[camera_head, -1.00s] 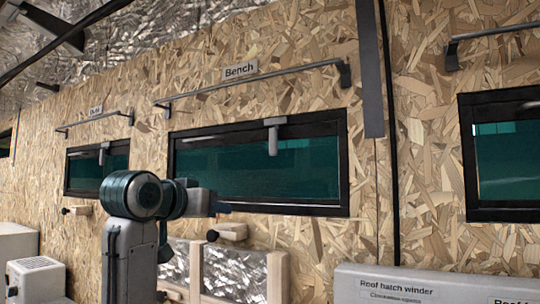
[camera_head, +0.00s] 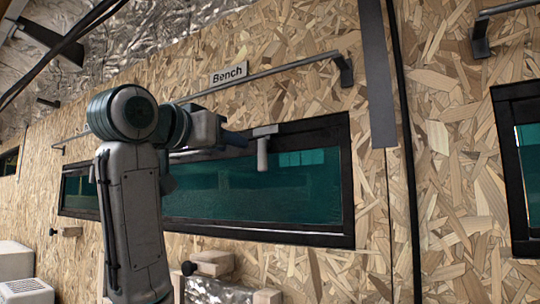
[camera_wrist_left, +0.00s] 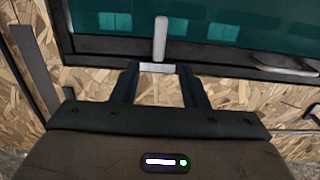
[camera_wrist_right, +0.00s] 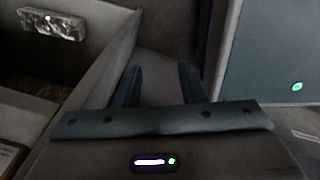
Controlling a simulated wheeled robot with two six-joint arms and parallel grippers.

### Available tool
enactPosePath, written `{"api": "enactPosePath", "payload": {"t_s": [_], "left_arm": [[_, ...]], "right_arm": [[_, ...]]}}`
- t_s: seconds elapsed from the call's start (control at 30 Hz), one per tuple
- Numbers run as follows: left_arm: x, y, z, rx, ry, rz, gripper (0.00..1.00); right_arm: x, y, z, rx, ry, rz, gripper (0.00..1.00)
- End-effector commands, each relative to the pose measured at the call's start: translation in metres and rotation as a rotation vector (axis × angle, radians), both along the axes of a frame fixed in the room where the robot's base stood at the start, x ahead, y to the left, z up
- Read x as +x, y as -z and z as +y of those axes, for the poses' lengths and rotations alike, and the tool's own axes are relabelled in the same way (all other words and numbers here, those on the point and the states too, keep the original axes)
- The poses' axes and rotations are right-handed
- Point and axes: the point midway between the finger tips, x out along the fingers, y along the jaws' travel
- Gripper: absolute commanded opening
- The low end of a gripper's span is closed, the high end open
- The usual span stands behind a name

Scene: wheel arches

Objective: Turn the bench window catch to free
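The bench window (camera_head: 300,200) is a black frame with dark teal glass, under the "Bench" sign (camera_head: 229,73). Its catch (camera_head: 263,152) is a light grey handle hanging down from a small mount at the frame's top edge. My left gripper (camera_head: 240,139) is just left of the catch in the head view. In the left wrist view the open left fingers (camera_wrist_left: 157,78) stand on either side of the catch's mount (camera_wrist_left: 157,67), and the handle (camera_wrist_left: 160,38) points up the picture. I cannot tell whether they touch. My right gripper (camera_wrist_right: 160,72) is open and empty, outside the head view.
A grey rail (camera_head: 290,65) runs along the chipboard wall above the window. A dark vertical strip (camera_head: 378,75) stands to the right, and another window (camera_head: 510,170) is at the right edge. A wooden knob piece (camera_head: 212,263) is below. Pale panels (camera_wrist_right: 100,60) flank my right gripper.

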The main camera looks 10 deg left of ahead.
Motion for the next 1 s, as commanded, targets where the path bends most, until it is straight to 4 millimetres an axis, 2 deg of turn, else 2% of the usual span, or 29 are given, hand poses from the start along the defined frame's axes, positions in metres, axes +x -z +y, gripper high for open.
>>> {"api": "enactPosePath", "payload": {"t_s": [0.17,0.4,0.6,0.8,1.0], "left_arm": [[0.016,-0.004,-0.008,0.001,0.004,0.002,0.40],[0.059,-0.005,-0.025,-0.001,0.003,0.004,0.40],[0.086,-0.003,-0.036,0.000,0.002,0.003,0.40],[0.098,-0.001,-0.041,0.001,0.001,0.000,0.40],[0.099,0.000,-0.041,0.001,0.001,-0.001,0.40]], "right_arm": [[-0.001,-0.012,0.000,0.000,0.000,0.002,0.36],[-0.001,-0.037,0.000,0.000,0.000,0.001,0.36],[0.000,-0.052,0.000,0.000,0.000,0.001,0.36],[0.000,-0.056,0.000,0.000,0.000,0.001,0.36],[0.000,-0.055,0.001,0.001,0.000,0.001,0.36]]}}
